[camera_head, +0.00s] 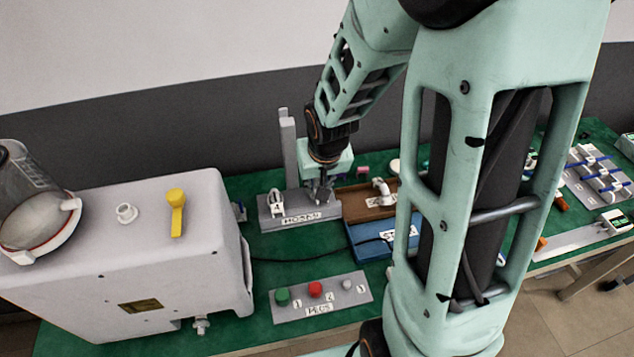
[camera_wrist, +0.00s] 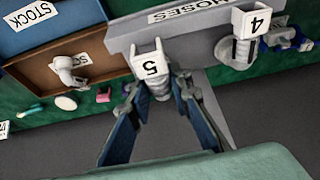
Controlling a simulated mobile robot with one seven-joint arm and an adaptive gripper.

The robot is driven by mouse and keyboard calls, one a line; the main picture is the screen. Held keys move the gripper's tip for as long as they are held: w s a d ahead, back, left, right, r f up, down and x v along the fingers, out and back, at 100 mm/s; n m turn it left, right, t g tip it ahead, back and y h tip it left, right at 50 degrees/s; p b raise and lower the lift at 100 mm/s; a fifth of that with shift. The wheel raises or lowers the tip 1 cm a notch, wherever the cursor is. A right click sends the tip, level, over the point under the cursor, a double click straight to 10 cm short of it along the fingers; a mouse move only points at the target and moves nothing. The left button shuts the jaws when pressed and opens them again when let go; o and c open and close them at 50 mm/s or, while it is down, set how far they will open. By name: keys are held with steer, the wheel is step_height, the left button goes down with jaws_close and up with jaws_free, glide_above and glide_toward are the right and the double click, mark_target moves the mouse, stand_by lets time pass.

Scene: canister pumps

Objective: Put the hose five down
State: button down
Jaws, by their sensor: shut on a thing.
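Hose five (camera_wrist: 151,68), a pale ribbed piece with a white tag marked 5, is between the fingers of my gripper (camera_wrist: 158,88) in the wrist view. My gripper is shut on it. The hose is at the grey rack labelled HOSES (camera_wrist: 180,30); I cannot tell whether it rests in the rack or is just above it. In the head view my gripper (camera_head: 322,190) points down over the right end of the rack (camera_head: 285,218), and largely hides the hose. Hose four (camera_wrist: 245,45), tagged 4, stands on the rack apart from my gripper.
The brown tray (camera_wrist: 105,45) beside the rack holds a white elbow piece (camera_wrist: 70,68). The blue STOCK tray (camera_wrist: 75,18) adjoins it. A button panel (camera_head: 335,298) and a large grey machine (camera_head: 130,260) stand nearby. A grey post (camera_head: 288,145) rises behind the rack.

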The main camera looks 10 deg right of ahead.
steer(key=shift+f+b, duration=0.6)
steer(key=shift+f, duration=0.05)
steer(key=c, duration=1.8)
jaws_free()
steer(key=shift+o, duration=0.2)
steer(key=shift+r+p, duration=0.5)
steer(key=shift+p, duration=0.05)
steer(key=p+v, duration=0.9)
steer(key=v, duration=0.3)
steer(key=shift+r+p, duration=0.15)
steer(key=shift+p, duration=0.15)
